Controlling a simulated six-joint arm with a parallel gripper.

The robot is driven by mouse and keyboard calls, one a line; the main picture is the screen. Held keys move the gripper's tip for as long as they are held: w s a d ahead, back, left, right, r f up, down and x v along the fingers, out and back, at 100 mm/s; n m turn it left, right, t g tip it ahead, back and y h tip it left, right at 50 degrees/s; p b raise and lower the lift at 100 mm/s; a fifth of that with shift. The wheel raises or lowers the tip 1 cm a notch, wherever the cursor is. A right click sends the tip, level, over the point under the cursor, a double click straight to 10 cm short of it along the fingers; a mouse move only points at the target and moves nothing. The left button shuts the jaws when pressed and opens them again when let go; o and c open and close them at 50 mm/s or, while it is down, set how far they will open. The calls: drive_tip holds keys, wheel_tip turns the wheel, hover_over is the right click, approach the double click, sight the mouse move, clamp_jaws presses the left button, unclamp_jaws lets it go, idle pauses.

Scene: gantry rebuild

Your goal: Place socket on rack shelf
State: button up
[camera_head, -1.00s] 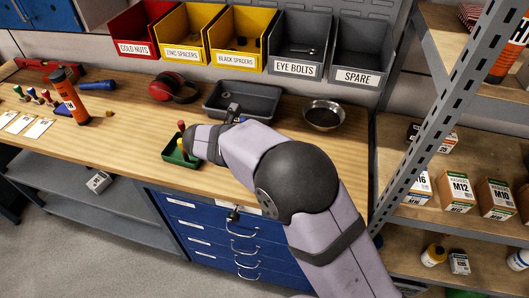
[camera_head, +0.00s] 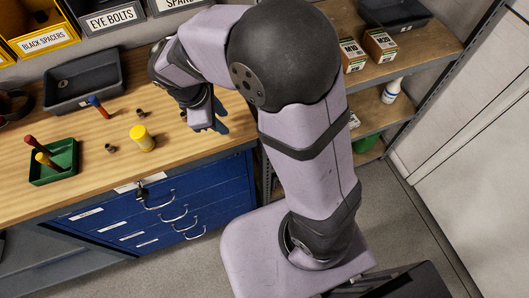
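Boxes (camera_head: 379,44) and a dark tray (camera_head: 397,12) stand on the shelf, which has bare wood at front right.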

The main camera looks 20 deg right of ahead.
drive_tip(key=s+d+f+m+y, duration=0.1)
drive_tip(key=s+d+m, duration=0.2)
drive_tip(key=s+m, duration=0.3)
drive_tip(key=s+d+f+m+g+y, duration=0.1)
drive_tip(key=s+d+m+y, duration=0.1)
drive_tip(key=s+d+m, duration=0.2)
drive_tip(key=s+m, duration=0.3)
drive_tip(key=m, duration=0.1)
drive_tip(key=shift+s+d+g, duration=0.2)
drive_tip(key=shift+d+g, duration=0.1)
drive_tip(key=shift+s+f+m, duration=0.1)
drive_tip(key=shift+m, duration=0.2)
drive_tip(key=shift+c, duration=1.2)
